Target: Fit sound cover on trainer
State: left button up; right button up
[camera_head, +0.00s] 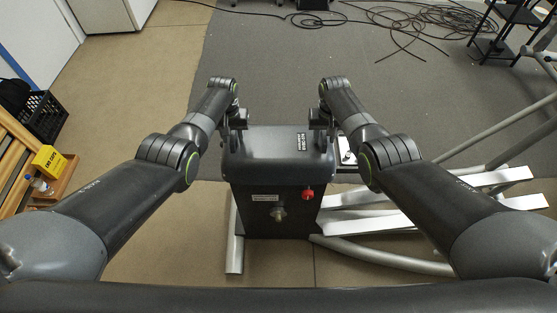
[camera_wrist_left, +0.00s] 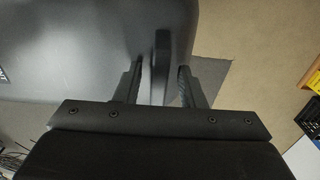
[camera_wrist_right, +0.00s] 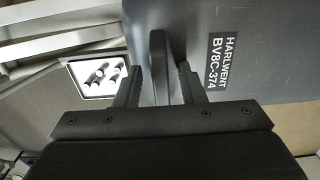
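A dark grey cover (camera_head: 262,150) with rounded edges sits on top of the trainer's dark housing (camera_head: 250,221), in the middle of the head view. I cannot tell whether it is fully seated.
The housing front has a red knob (camera_head: 308,193) and a metal knob (camera_head: 278,213). Trainer rails (camera_head: 480,180) extend right. A black crate (camera_head: 42,115) and yellow box (camera_head: 49,160) stand left. Cables (camera_head: 430,22) lie behind.

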pick_arm(q)
notch_tip(320, 180, up, 12)
pick_arm(e)
notch_tip(320, 180, up, 12)
dwell(1.4)
